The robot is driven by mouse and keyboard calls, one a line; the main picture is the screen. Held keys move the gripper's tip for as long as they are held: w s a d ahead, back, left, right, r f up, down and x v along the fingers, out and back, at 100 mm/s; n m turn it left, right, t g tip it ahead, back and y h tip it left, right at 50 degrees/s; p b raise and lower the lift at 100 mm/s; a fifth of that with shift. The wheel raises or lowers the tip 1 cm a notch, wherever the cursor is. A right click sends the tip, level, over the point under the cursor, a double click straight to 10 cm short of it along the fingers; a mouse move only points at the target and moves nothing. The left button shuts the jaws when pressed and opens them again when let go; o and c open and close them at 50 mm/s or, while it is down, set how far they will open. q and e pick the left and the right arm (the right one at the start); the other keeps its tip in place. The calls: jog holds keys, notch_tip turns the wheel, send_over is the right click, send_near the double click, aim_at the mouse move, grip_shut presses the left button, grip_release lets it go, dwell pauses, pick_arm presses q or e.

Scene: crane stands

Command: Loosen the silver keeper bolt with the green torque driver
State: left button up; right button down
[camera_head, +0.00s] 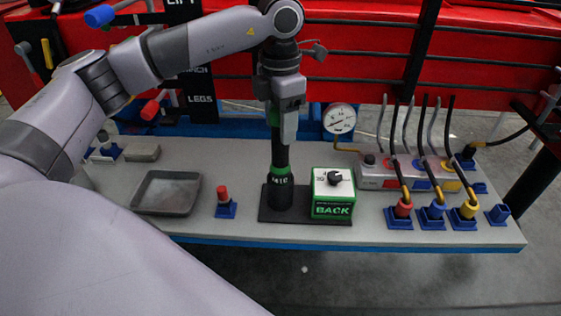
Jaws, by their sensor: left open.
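The green torque driver (280,188) stands upright on a dark base plate near the front of the bench. It has a black body with green bands and white lettering low down. My left gripper (284,138) points down at the driver's upper part and is open. Its near finger hides part of the driver, so I cannot tell whether it touches. I cannot pick out the silver keeper bolt in this view. My right gripper is not in view.
A green and white box (333,208) with a dial and "BACK" stands right of the driver. A grey tray (166,193) and a red-topped plug (224,204) are left. A gauge (339,119) stands behind. Several cabled plugs and a manifold (376,172) fill the right.

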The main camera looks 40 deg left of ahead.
pick_arm(q)
grip_shut()
jog(key=shift+r+p, duration=4.35)
jog(key=shift+r, duration=1.5)
